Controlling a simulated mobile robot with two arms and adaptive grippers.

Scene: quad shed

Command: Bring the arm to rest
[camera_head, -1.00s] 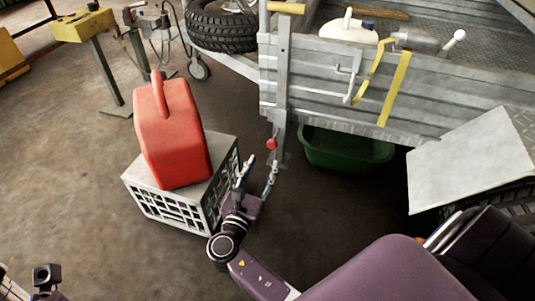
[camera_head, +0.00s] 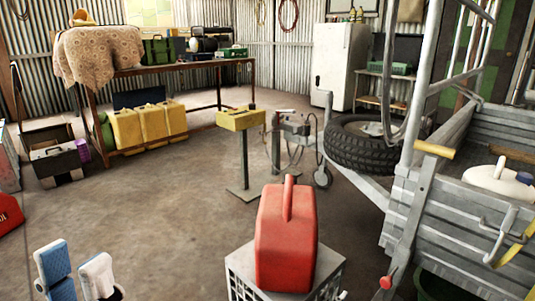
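My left gripper (camera_head: 77,270) shows at the bottom left corner, its two blue-and-white fingers pointing up with a gap between them. It is open, with nothing between the fingers, over bare floor. A small pale tip at the bottom edge, just right of the crate, may be a fingertip of my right gripper; the rest of that gripper is out of the picture.
A red fuel can (camera_head: 286,240) stands on a grey crate (camera_head: 240,280) at the bottom centre. A metal trailer (camera_head: 425,215) fills the right. A yellow-topped stand (camera_head: 241,120) and a workbench (camera_head: 180,68) are farther back. Open floor lies left of the crate.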

